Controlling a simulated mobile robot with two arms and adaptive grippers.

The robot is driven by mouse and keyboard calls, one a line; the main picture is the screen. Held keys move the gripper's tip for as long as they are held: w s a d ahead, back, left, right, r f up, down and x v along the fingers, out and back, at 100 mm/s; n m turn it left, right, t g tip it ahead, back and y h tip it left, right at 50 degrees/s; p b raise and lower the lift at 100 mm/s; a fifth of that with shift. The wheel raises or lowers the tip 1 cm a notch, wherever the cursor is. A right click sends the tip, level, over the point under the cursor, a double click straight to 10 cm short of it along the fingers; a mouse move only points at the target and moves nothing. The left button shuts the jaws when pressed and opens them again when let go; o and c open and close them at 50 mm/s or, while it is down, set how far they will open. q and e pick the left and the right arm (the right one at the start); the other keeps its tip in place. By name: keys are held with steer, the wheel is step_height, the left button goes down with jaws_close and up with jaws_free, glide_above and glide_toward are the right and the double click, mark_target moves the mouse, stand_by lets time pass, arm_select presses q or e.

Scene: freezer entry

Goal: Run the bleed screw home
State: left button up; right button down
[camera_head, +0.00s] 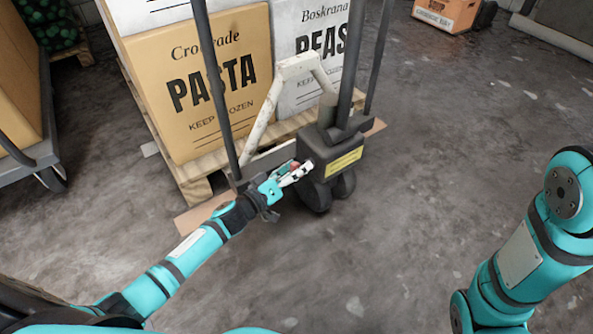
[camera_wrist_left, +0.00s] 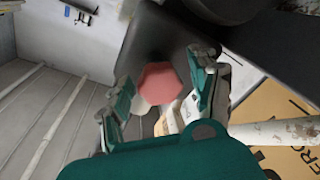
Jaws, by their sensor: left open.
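The bleed screw is a red hex-headed knob (camera_wrist_left: 160,84) on the dark grey block (camera_wrist_left: 150,38) of the pallet truck. In the head view the same block (camera_head: 318,150) carries a yellow label, and only a little red of the screw (camera_head: 295,166) shows beside my fingers. My left gripper (camera_head: 297,174) is open at the block's left side. In the left wrist view its two fingertips (camera_wrist_left: 163,88) stand either side of the red head. I cannot tell whether they touch it. A pale piece shows just below the head. My right gripper is out of view.
The truck's wheels (camera_head: 325,190) stand below the block. Its white lever frame (camera_head: 268,108) and dark upright bars rise close by. Pasta (camera_head: 200,95) and peas (camera_head: 308,45) cartons sit on a wooden pallet (camera_head: 197,188) behind. Floor to the right is clear.

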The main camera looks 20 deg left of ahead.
arm_select(q)
steer(key=c, duration=1.2)
steer(key=shift+m, duration=0.4)
